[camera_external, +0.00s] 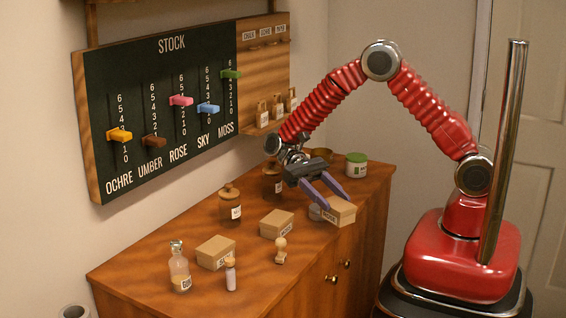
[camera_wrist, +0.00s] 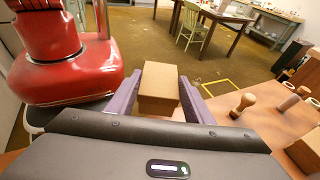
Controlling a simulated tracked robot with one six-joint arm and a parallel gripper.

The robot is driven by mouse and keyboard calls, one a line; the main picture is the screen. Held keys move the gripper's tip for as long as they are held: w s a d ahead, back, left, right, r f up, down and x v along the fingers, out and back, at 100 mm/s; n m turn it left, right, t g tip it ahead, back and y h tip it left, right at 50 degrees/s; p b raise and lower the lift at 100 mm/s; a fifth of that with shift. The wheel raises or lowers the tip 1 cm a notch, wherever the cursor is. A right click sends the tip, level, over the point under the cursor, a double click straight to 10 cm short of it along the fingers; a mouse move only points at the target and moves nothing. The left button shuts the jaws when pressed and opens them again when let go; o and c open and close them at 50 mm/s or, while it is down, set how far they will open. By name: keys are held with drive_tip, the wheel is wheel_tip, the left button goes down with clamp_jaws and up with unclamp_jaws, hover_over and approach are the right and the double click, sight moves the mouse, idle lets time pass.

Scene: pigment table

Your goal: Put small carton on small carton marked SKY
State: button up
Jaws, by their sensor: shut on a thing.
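My gripper (camera_external: 334,193) has purple fingers shut on a small brown carton (camera_external: 341,212) near the table's front right edge. Its label seems to read ROSE, but it is small. In the wrist view the same carton (camera_wrist: 158,88) sits between the two fingers. A second small carton (camera_external: 215,253) stands on the table at the front left; its label seems to begin with S, the rest too small to read surely. A third small carton (camera_external: 277,223) stands between them, its label unclear. I cannot tell exactly how high the held carton is above the table.
A wooden stamp (camera_external: 281,251) stands in front of the middle carton. A glass bottle (camera_external: 179,267) and a small vial (camera_external: 230,274) flank the front left carton. An amber jar (camera_external: 229,204) stands behind. A green-lidded jar (camera_external: 356,165) is at the far right.

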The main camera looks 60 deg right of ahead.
drive_tip(key=w+a+r+m+t+y, duration=0.4)
drive_tip(key=w+a, duration=0.5)
drive_tip(key=a, duration=0.3)
drive_tip(key=w+a+r+m+t+y, duration=0.4)
drive_tip(key=w+a+r+m+t, duration=0.2)
drive_tip(key=a, duration=0.7)
drive_tip(key=w+m+t, duration=0.2)
drive_tip(key=w+t, duration=0.1)
drive_tip(key=shift+w+a+m, duration=0.15)
drive_tip(key=shift+a+m, duration=0.05)
drive_tip(key=shift+m, duration=0.2)
hover_over(221, 240)
drive_tip(key=shift+f, duration=3.1)
drive_tip(key=shift+f, duration=1.85)
drive_tip(key=shift+f, duration=0.1)
